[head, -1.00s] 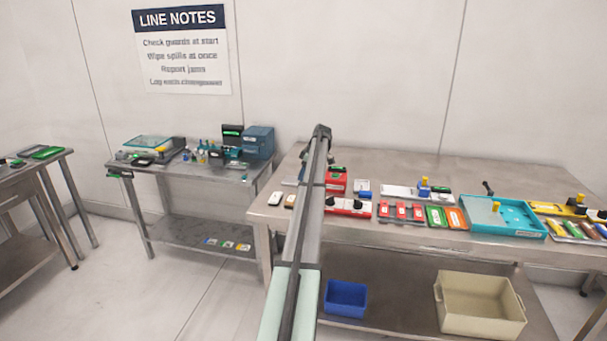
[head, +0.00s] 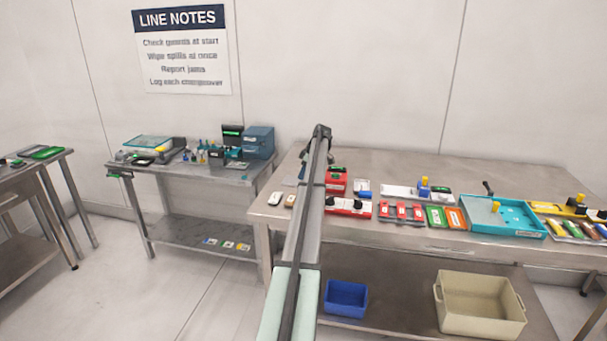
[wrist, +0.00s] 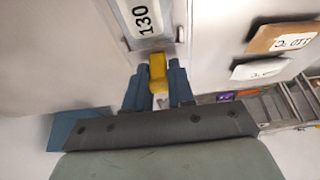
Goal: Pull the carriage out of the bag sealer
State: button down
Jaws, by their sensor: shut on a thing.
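In the wrist view, my gripper (wrist: 159,88) has its two blue-grey fingers shut on a yellow handle (wrist: 157,66). The handle sits at the near end of a grey metal carriage (wrist: 152,43), which bears a white label reading 130 (wrist: 143,16). The rest of the carriage runs out of the top of the wrist view. In the head view, my arm covers the gripper and the carriage. I cannot make out the bag sealer's body or how far the carriage sits in it.
Right of the handle in the wrist view lie a brown tile (wrist: 282,38) and a white tile (wrist: 260,69). In the head view, a red device (head: 336,182) and a red-and-white unit (head: 348,207) stand just right of my arm on the steel table (head: 390,166). A blue bin (head: 345,299) is below.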

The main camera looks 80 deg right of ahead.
jog(key=w, duration=0.8)
jog(key=c, duration=1.3)
grip_release()
jog(key=shift+w, duration=0.1)
jog(key=shift+o, duration=1.3)
jog(key=v, duration=1.4)
jog(key=shift+f, duration=0.15)
